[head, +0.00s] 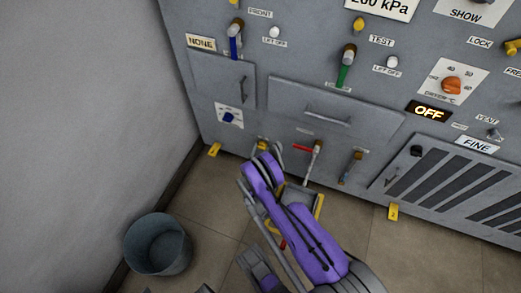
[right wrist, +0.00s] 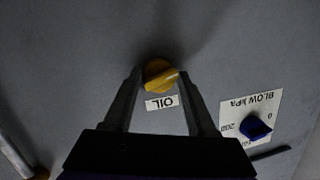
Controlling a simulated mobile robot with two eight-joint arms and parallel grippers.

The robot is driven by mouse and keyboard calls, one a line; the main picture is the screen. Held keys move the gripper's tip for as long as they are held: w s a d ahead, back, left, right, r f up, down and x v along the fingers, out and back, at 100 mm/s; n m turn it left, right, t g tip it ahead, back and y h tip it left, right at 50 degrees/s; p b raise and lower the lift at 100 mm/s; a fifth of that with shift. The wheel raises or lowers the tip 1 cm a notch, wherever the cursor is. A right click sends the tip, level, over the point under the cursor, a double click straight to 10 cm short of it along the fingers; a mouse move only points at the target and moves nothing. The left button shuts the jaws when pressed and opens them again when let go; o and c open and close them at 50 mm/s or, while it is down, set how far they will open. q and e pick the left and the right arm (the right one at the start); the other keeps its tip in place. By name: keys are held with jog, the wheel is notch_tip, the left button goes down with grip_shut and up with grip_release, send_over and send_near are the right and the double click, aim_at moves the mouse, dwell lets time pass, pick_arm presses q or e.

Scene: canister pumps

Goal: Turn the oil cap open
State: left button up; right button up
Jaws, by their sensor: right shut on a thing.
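The oil cap (right wrist: 158,75) is a round yellow knob with a raised grip bar, set on the grey panel above the "OIL" label (right wrist: 162,102) in the right wrist view. Its bar lies slightly slanted. My right gripper (right wrist: 160,78) has its two fingers on either side of the cap and is shut on it. In the head view the cap (head: 262,143) shows only partly, low on the cabinet, behind my purple right arm. The right gripper is mostly hidden there.
A blue knob (right wrist: 254,128) on a "BLOW kPa" plate sits near the right finger. In the head view a red-handled valve (head: 303,148) and a brass-topped lever (head: 352,168) stand right of the cap. A grey bucket (head: 157,244) stands on the floor by the left wall.

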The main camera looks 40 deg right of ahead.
pick_arm(q)
jog(key=shift+f, duration=0.1)
pick_arm(e)
jog(key=shift+s+d+m+t, duration=0.2)
jog(key=shift+d+m+t, duration=0.1)
jog(key=shift+m, duration=0.7)
jog(key=o, duration=1.3)
jog(key=shift+s, duration=0.1)
jog(key=shift+a, duration=0.1)
jog(key=shift+a, duration=0.15)
